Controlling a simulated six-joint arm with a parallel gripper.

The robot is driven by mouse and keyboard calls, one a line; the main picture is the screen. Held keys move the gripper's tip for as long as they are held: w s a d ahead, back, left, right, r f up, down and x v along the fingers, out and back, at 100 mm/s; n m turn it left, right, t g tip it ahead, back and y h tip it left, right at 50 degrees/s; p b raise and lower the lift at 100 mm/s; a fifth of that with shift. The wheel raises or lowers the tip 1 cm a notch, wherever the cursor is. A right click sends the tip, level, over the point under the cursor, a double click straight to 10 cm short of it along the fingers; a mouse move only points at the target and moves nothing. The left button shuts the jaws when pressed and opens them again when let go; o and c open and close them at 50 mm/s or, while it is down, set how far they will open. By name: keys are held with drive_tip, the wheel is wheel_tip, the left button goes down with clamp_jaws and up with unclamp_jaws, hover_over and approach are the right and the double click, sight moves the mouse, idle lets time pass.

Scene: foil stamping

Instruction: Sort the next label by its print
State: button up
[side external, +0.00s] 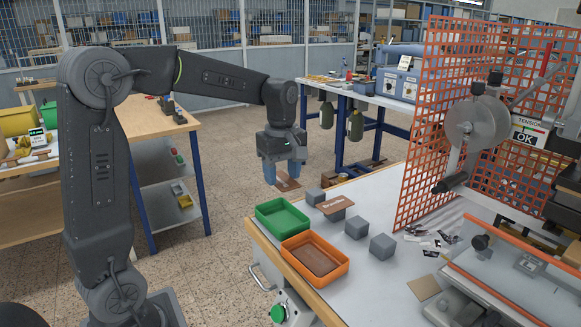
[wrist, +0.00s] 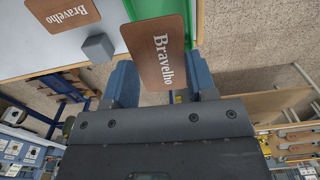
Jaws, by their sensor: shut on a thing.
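My gripper (side external: 283,174) is shut on a brown label (side external: 288,185), held in the air to the left of the grey blocks and behind the green tray (side external: 262,213). In the wrist view my gripper (wrist: 161,78) has a finger on each side of the label (wrist: 163,58); its white print reads "Bravelho" and looks whole and clear. A second brown label (side external: 336,203) rests on grey blocks; it also reads "Bravelho" in the wrist view (wrist: 60,12). The orange tray (side external: 343,271) has a brown piece lying in it. The green tray's visible inside looks empty.
Several grey blocks (side external: 383,247) stand on the white bench top. An orange mesh guard (side external: 432,120) and the stamping press (side external: 475,125) are on the right. The air above both trays is free.

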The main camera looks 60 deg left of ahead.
drive_tip(key=shift+s+f+n, duration=0.15)
drive_tip(key=shift+f+n, duration=0.05)
drive_tip(key=shift+n, duration=0.1)
drive_tip(key=shift+f, duration=3.1)
drive_tip(key=o, duration=1)
drive_tip(key=shift+c, duration=0.2)
wheel_tip(320, 180, up, 14)
drive_tip(key=shift+f, duration=0.1)
